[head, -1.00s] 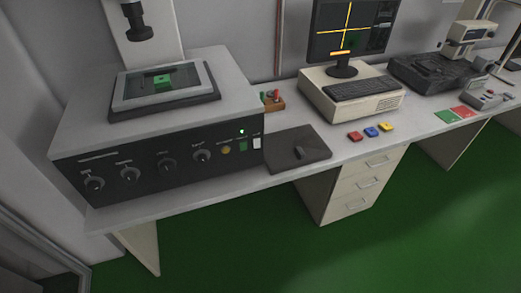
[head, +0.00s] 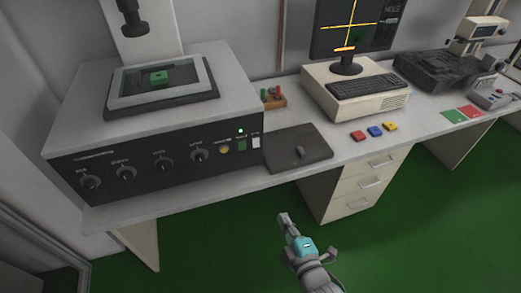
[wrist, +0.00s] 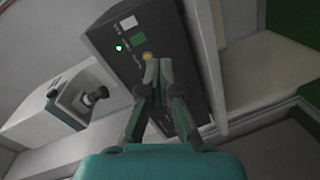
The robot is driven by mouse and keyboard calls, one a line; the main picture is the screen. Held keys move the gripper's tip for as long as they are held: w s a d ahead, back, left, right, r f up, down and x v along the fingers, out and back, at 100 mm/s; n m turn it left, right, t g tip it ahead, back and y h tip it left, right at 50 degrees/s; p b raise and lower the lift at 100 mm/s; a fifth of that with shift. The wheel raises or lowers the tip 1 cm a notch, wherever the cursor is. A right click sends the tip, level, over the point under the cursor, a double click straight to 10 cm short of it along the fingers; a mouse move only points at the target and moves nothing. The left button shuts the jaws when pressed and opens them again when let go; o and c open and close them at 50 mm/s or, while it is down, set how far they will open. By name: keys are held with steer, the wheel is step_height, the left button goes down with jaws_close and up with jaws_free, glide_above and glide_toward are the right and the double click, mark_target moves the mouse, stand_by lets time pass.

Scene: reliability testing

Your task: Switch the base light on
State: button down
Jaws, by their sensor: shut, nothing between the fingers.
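The instrument's dark control panel (head: 140,170) has several round knobs on its front. At its right end are a yellow round button (head: 224,149), a green square (head: 242,146), a white rocker-like piece (head: 256,142) and a lit green lamp (head: 240,131). The labels are too small to read, so I cannot tell which one is the base light. My gripper (head: 284,220) is shut and empty, in front of the bench and below the panel's right end. In the wrist view, the fingertips (wrist: 155,58) overlap the panel beside the yellow button (wrist: 148,56); contact is not shown.
A dark pad (head: 285,155) with a small dark object lies right of the instrument. Red, blue and yellow blocks (head: 375,132) sit near the bench edge. A drawer unit (head: 350,185) stands below. The green floor ahead of the bench is clear.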

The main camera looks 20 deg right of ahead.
mark_target(256, 147)
steer(key=w+r+n, duration=0.4)
steer(key=w, duration=0.6)
steer(key=shift+w+d+r, duration=0.25)
steer(key=shift+w+d, duration=0.05)
steer(key=shift+d, duration=0.15)
steer(key=shift+w, duration=0.15)
steer(key=w, duration=0.4)
steer(key=w+f, duration=0.1)
steer(key=w, duration=0.8)
steer(key=shift+w+f, duration=0.3)
steer(key=shift+f, duration=0.1)
steer(key=shift+w, duration=0.3)
steer(key=shift+s+f, duration=0.1)
steer(key=shift+s, duration=0.05)
